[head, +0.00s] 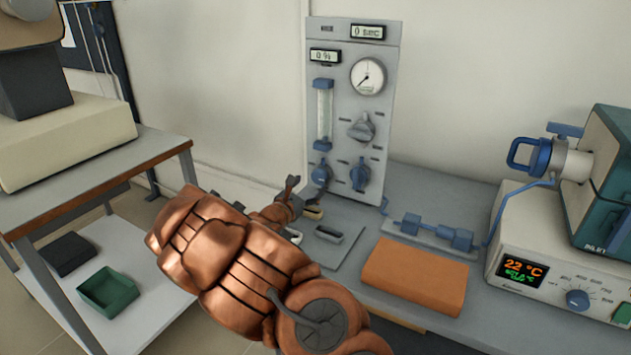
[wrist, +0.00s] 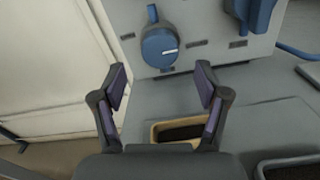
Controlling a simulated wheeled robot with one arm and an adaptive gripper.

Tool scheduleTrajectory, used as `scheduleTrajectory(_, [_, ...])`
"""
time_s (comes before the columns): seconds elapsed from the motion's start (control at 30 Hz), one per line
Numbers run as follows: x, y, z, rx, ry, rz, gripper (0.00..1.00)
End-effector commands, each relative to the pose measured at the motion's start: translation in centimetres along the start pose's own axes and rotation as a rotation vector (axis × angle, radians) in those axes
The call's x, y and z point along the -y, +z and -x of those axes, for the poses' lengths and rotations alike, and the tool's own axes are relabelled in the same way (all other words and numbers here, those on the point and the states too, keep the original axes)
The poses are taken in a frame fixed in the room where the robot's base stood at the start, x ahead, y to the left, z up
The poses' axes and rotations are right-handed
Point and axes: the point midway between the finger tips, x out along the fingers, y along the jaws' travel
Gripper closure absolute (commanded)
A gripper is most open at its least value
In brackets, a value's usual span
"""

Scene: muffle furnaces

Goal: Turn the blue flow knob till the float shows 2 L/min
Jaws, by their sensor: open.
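The grey gas panel (head: 345,60) stands against the wall in the head view. Its clear flow tube (head: 323,113) is upright on the left side; I cannot make out the float or its reading. The blue flow knob (head: 321,173) sits below the tube, close to my gripper (head: 302,198). In the wrist view the blue knob (wrist: 160,48) shows a white mark pointing right. My gripper (wrist: 162,82) is open and empty, its two fingertips apart below the knob in the picture, not touching it.
A second blue knob (head: 360,174) is to the right, with a grey knob (head: 362,128) above it. A gauge (head: 368,76) is higher up. An orange block (head: 415,275) and a furnace controller (head: 560,270) stand on the bench. A tray recess (wrist: 180,130) lies below my fingers.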

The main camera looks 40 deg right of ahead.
Motion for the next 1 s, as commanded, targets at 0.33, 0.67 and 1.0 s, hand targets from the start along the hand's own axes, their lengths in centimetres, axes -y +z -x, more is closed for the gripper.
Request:
scheduleTrajectory(0.33, [0.1, 0.0, -4.0, -0.001, -0.003, -0.004, 0.26])
scheduleTrajectory(0.67, [0.0, 0.1, -4.7, 0.0, -0.001, -0.003, 0.26])
scheduleTrajectory(1.0, [0.0, 0.1, -4.7, 0.0, -0.001, -0.003, 0.51])
